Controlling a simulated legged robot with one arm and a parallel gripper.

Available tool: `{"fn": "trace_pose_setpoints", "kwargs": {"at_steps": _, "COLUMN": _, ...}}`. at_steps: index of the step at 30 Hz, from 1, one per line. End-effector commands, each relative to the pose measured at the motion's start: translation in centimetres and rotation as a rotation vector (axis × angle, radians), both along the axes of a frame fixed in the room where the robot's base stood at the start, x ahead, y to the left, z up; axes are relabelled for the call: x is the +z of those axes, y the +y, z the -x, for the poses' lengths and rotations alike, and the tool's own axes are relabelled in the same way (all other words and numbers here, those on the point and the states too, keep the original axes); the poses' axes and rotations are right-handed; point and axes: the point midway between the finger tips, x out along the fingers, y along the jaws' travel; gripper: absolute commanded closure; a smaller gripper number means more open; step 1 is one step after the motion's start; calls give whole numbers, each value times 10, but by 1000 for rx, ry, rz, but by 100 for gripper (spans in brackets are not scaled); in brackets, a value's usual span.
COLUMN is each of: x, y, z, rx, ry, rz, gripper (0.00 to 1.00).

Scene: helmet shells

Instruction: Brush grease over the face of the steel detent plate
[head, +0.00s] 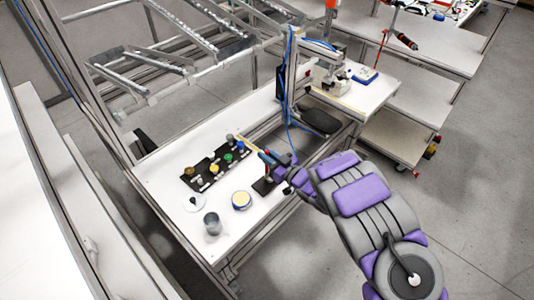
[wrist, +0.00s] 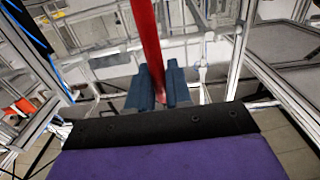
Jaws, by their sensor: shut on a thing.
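My gripper (head: 271,160) is over the right edge of the white bench. In the wrist view its dark fingers (wrist: 160,88) are shut on a red handle (wrist: 147,40), which runs up out of the picture. The handle's far end is not in that view, and I cannot make out bristles. In the head view a bit of red (head: 267,171) shows just under the fingers. A round tin with a yellowish top (head: 241,200), perhaps the grease, stands left of and nearer than my gripper. A pale round piece (head: 195,203) lies left of the tin; I cannot tell if it is the detent plate.
A grey cup (head: 212,222) stands near the bench's front. A black tray (head: 212,167) holds several small coloured pieces. A dark block (head: 263,187) sits below my gripper. Metal frame posts and a blue hose (head: 290,95) rise behind it. The white bench surface (head: 165,172) is clear at left.

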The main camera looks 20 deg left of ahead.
Motion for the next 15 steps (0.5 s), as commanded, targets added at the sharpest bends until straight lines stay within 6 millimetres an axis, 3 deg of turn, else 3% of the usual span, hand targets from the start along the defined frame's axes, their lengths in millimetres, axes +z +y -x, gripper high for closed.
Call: {"fn": "trace_pose_setpoints", "kwargs": {"at_steps": 15, "x": 2, "y": -8, "z": 6, "rx": -1, "ry": 1, "rz": 2, "gripper": 100}}
